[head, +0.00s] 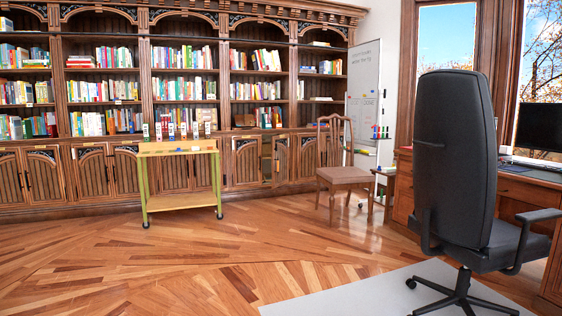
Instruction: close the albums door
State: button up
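In the head view, the lower cabinets run along the bookcase under the shelves. One cabinet door (282,160) stands open, right of the yellow cart and left of the wooden chair. Beside it is a narrow dark opening with something pale green inside. Its neighbours look shut. No label for albums can be read at this size, so I cannot tell for sure that this is the albums door. My gripper is not in view.
A yellow wheeled cart (178,149) stands before the cabinets, left of the open door. A wooden chair (343,178) stands to its right, near a whiteboard (364,72). A black office chair (455,160) fills the right foreground by the desk. The wood floor (180,265) is clear.

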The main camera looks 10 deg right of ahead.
aim_at(280, 159)
jog(key=i, duration=4.65)
jog(key=z, duration=0.3)
jog(key=i, duration=1.95)
jog(key=z, duration=0.35)
jog(key=i, duration=1.65)
jog(key=z, duration=0.15)
